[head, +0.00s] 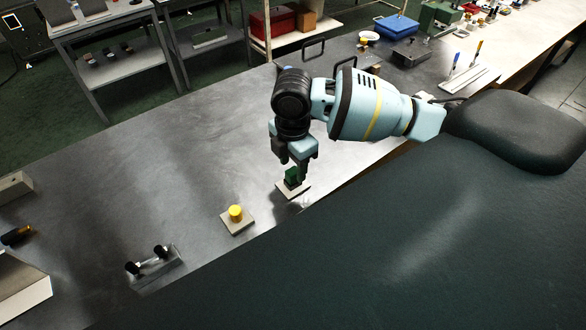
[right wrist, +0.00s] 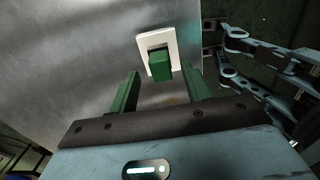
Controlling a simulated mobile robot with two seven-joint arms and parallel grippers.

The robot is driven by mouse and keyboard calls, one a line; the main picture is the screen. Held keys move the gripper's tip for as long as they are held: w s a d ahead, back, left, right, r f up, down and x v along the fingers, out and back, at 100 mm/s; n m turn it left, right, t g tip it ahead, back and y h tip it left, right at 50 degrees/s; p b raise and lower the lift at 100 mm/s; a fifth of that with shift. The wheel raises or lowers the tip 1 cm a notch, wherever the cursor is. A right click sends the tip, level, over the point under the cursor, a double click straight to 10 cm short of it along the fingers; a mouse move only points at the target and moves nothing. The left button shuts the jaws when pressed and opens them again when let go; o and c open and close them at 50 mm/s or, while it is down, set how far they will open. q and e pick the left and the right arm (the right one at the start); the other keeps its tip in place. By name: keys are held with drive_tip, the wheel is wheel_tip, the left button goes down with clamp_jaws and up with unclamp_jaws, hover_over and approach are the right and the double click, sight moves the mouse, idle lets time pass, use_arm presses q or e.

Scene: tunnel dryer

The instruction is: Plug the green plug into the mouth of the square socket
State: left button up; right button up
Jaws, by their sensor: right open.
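The green plug (head: 291,175) stands upright at the square socket, whose pale plate (head: 296,190) lies near the table's front edge. In the right wrist view the green plug (right wrist: 160,66) sits within the pale square frame of the socket (right wrist: 144,42), with a dark gap beside it. How deep the plug sits cannot be told. My right gripper (head: 296,158) is just above the plug, pointing down. In the right wrist view its two fingers (right wrist: 161,82) are apart, with the plug beyond their tips and clear of both. My left gripper is not in view.
A yellow round peg (head: 236,212) stands on a square plate left of the socket. A metal fixture with black knobs (head: 152,266) lies farther left. The middle of the table is clear.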

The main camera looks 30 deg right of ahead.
sight(293, 171)
wheel_tip(293, 171, up, 5)
drive_tip(key=shift+r, duration=0.15)
idle(0.8)
